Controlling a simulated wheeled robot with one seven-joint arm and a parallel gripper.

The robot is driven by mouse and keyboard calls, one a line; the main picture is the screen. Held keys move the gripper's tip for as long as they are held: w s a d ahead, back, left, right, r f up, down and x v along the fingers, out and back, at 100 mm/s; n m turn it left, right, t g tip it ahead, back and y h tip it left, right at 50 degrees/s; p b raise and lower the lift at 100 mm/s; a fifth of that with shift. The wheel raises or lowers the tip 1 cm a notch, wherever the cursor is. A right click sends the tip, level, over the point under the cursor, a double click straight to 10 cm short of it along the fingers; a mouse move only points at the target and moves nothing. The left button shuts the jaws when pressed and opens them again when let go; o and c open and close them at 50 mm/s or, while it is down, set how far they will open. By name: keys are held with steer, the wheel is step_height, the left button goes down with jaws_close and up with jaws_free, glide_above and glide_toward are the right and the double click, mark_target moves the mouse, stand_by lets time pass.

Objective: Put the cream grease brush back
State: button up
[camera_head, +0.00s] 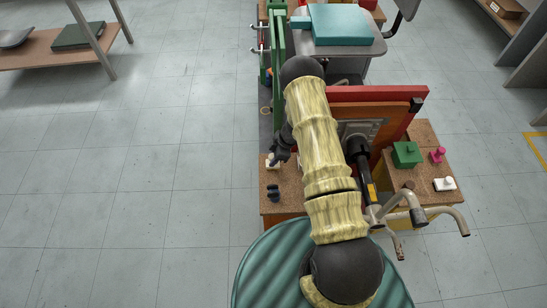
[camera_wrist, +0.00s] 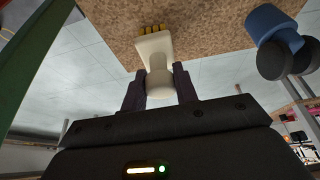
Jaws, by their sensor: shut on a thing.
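The cream grease brush (camera_wrist: 155,47) has yellow bristles at its far end, close to a brown speckled board (camera_wrist: 110,20) in the wrist view. My gripper (camera_wrist: 157,80) is shut on its rounded cream handle, one dark finger on each side. In the head view my gripper (camera_head: 279,153) is low over the left part of the speckled bench top (camera_head: 285,205), and only a small cream part of the brush (camera_head: 271,163) shows below it. I cannot tell whether the bristles touch the board.
A dark blue object (camera_head: 272,192) stands near the brush; a blue piece with dark round parts (camera_wrist: 268,24) shows in the wrist view. Green uprights (camera_head: 278,70) stand behind. Right of my arm are a red panel (camera_head: 375,94), green block (camera_head: 406,154), pink knob (camera_head: 438,155) and white piece (camera_head: 445,184).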

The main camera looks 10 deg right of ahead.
steer(key=shift+f, duration=0.2)
steer(key=o, duration=0.9)
steer(key=shift+r, duration=0.1)
steer(key=p+v, duration=0.2)
steer(key=v, duration=1)
steer(key=shift+r, duration=0.15)
steer(key=shift+a, duration=0.1)
